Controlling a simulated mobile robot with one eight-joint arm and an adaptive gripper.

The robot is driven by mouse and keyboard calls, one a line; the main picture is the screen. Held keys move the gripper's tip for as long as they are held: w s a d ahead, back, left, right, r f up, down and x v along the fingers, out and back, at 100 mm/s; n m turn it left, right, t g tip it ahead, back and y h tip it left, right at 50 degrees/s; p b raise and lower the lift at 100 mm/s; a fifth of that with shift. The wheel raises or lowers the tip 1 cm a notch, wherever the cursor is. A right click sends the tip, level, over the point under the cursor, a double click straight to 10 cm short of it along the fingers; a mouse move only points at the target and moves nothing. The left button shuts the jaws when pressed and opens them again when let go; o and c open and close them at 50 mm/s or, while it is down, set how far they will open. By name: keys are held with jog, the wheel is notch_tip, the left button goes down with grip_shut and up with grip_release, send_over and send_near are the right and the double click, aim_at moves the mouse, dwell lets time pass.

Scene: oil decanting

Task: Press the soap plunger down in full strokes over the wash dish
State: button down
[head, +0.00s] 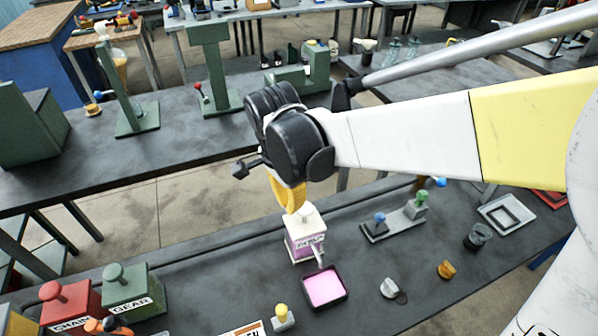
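The soap dispenser (303,243) is a squat white and pink box with a dark-lettered label, standing upright on the front bench. Its pale plunger top (309,217) is partly hidden by my gripper. A pale spout points down toward the wash dish (345,298), a black square tray with pink liquid in it, just in front. My gripper (292,208) points down with yellow fingers that come together in one narrow tip. The tip is at the plunger top; whether it touches or sits just above, I cannot tell.
Red (68,302) and green (130,290) knobbed boxes stand at the left. A small yellow-knobbed block (282,317) is left of the dish. A metal cup (390,288), an amber piece (446,269) and a lever fixture (395,226) lie to the right.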

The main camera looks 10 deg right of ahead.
notch_tip(320, 180, up, 7)
jog(key=shift+s+a, duration=0.2)
jog(key=shift+a, duration=0.1)
dwell(1.3)
jog(key=s+d+f+n+t+b, duration=0.2)
jog(key=s+d+n+t, duration=0.1)
jog(key=d, duration=0.5)
jog(key=s+d+f+n+t+y+b, duration=0.1)
jog(key=s+d+f+n+t+b, duration=0.2)
jog(key=s+d+n, duration=0.2)
jog(key=d+n, duration=0.3)
jog(key=shift+s+d+f+n+t, duration=0.2)
jog(key=shift+s+d+n+t, duration=0.1)
jog(key=shift+s+d, duration=0.1)
